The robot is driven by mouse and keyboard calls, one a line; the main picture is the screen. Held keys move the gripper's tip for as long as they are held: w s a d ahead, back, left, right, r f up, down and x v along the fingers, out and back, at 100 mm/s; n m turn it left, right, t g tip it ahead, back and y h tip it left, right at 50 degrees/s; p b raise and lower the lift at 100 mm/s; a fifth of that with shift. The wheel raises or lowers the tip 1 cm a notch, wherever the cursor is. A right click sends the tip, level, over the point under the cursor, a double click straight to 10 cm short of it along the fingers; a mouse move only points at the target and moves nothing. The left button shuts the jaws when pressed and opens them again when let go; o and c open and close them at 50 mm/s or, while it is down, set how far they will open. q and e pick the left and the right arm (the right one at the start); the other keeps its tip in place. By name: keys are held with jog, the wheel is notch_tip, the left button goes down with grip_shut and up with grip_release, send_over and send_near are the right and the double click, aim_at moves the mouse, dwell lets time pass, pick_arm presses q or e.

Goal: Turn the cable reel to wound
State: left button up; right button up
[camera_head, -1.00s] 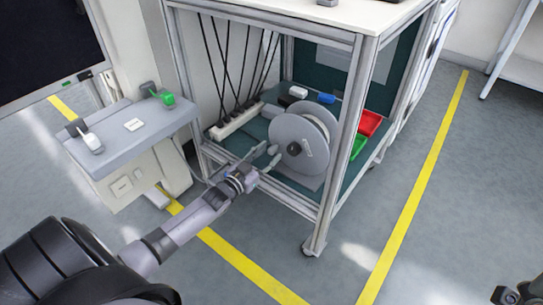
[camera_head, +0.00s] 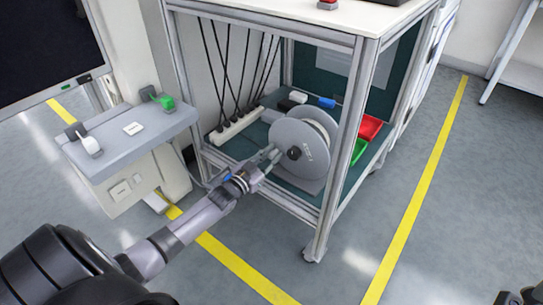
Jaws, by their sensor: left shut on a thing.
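The cable reel (camera_head: 314,165) is a grey disc drum with a dark hub, upright on the lower shelf of the trolley (camera_head: 345,150). My left gripper (camera_head: 275,154) reaches in from the lower left, through the open front of the trolley. Its fingers are together at the left part of the reel's face, beside the hub. They are shut on a part of the reel, probably its handle, which the fingers mostly hide. How far the reel is turned cannot be told. My right gripper does not show clearly; only a dark fragment is at the lower right corner.
A red bin (camera_head: 370,127) and a green bin (camera_head: 358,152) stand right of the reel, behind a trolley post. A white power strip (camera_head: 236,127) and hanging black cables are on the left. A grey console (camera_head: 134,140) stands left of the trolley. The floor in front is clear.

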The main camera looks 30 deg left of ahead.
pick_arm(q)
grip_shut()
jog(key=shift+r, duration=0.1)
dwell(0.3)
